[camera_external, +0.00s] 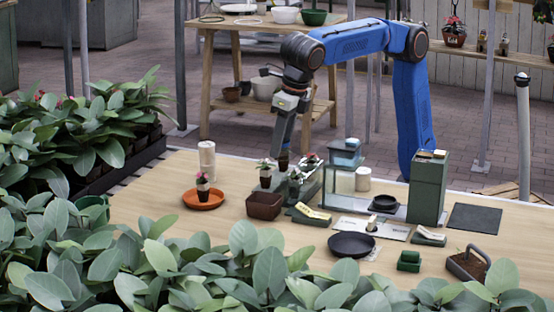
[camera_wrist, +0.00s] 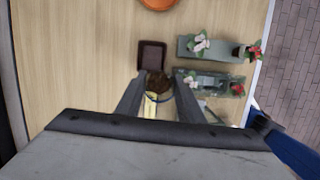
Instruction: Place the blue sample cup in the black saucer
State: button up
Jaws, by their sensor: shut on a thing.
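My gripper (camera_external: 284,150) is raised above the table, over the row of small potted plants. It is shut on a small dark pot (camera_external: 283,161), which shows a brown top between the fingers in the wrist view (camera_wrist: 157,84). The black saucer (camera_external: 351,245) lies at the front of the table, right of and below my gripper; it looks empty. I cannot make out a blue sample cup for sure. The saucer does not show clearly in the wrist view.
A brown square pot (camera_external: 264,206) and an orange saucer (camera_external: 203,199) with a small plant are to the left. A glass case (camera_external: 341,182), a small black dish (camera_external: 384,203) and a tall green box (camera_external: 429,187) stand to the right. Leafy plants (camera_external: 150,265) line the front edge.

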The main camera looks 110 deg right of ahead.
jog(key=s+a+n+t+y, duration=0.1)
jog(key=s+a+n, duration=0.35)
jog(key=a, duration=0.85)
jog(key=s+a+n+y, duration=0.1)
jog(key=s+a+n, duration=0.35)
jog(key=a, duration=0.75)
jog(key=shift+n, duration=0.4)
jog(key=x, duration=0.3)
jog(key=s+x, duration=0.1)
jog(key=x, duration=0.2)
jog(key=s+x, duration=0.1)
jog(key=x, duration=0.3)
jog(key=shift+w+f, duration=0.1)
jog(key=shift+f, duration=0.25)
send_over(347, 249)
jog(key=s, duration=0.1)
jog(key=shift+s+d+f, duration=0.1)
jog(key=shift+s+f, duration=0.05)
jog(key=shift+f, duration=2.1)
jog(key=shift+f, duration=0.1)
jog(key=o, duration=1.1)
jog(key=shift+c, duration=0.2)
jog(key=v, duration=1.2)
jog(key=shift+s, duration=0.2)
